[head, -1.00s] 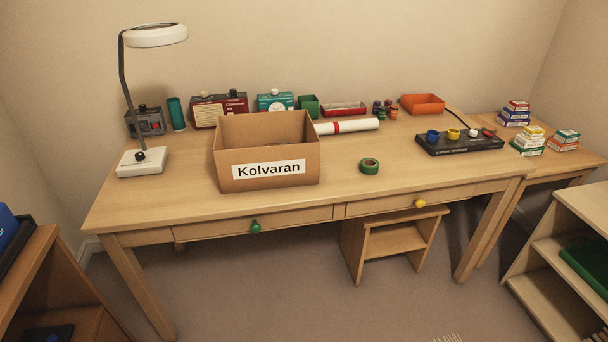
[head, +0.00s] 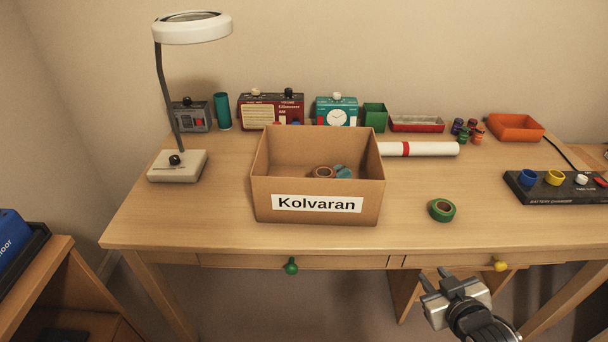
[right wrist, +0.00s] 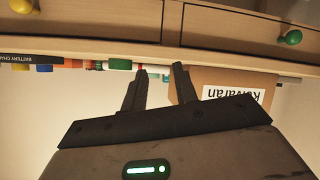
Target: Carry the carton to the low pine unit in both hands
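The open cardboard carton (head: 316,201), labelled "Kolvaran", stands upright on the wooden desk (head: 200,230) near its front edge. A brown tape roll and a blue-grey item lie inside it. My right gripper (head: 434,279) is in front of the desk, to the right of the carton and apart from it. Its fingers are spread with nothing between them. In the right wrist view the same fingers (right wrist: 160,72) point toward the desk front, with the carton (right wrist: 190,84) beyond, upside down. My left gripper is not in view. I cannot tell which furniture is the low pine unit.
A magnifier lamp (head: 178,165) stands left of the carton. A green tape roll (head: 441,210) and a battery charger (head: 555,187) lie to its right, a white paper roll (head: 420,149) behind. A wooden shelf unit (head: 40,270) is at lower left.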

